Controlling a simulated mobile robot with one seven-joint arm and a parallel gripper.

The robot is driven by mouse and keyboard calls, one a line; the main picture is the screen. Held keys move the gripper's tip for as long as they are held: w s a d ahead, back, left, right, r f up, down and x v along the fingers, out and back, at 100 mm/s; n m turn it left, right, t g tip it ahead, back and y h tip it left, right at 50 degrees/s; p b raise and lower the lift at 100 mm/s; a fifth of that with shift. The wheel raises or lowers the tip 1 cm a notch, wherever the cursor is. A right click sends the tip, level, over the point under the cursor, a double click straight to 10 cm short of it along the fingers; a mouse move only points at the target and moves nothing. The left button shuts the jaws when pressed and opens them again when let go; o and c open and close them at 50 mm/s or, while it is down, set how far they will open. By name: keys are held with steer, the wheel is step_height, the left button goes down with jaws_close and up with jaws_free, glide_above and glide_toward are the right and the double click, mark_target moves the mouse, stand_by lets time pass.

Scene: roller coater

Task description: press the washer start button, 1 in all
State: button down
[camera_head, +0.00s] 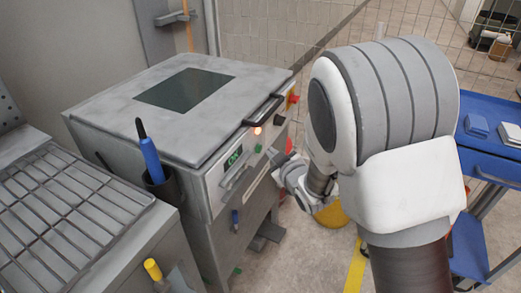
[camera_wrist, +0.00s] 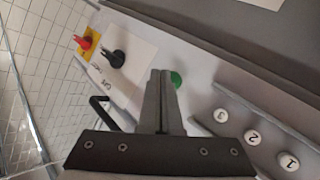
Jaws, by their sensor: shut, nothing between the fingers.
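The washer (camera_head: 200,150) is a grey box-shaped machine with a dark window in its lid and a control panel on its front. The panel carries a green display (camera_head: 235,156), a glowing orange lamp (camera_head: 257,130) and a small green button (camera_head: 258,148). My gripper (camera_head: 278,168) is in front of the panel, partly hidden by its own wrist. In the wrist view my gripper (camera_wrist: 162,73) is shut and empty. A green button (camera_wrist: 176,79) shows just right of its fingertips, partly behind them. I cannot tell whether they touch it.
A black knob (camera_wrist: 117,58) and a red knob (camera_wrist: 85,43) on yellow sit left of the fingers. Numbered white discs (camera_wrist: 254,137) lie to the right. A black handle (camera_head: 264,110) juts from the lid. A wire rack (camera_head: 65,205) stands left, a blue cart (camera_head: 487,160) right.

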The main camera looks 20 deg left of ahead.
steer(key=shift+d, duration=0.1)
steer(key=shift+s+d+b, duration=0.15)
steer(key=shift+d+b, duration=0.35)
steer(key=shift+d, duration=1.95)
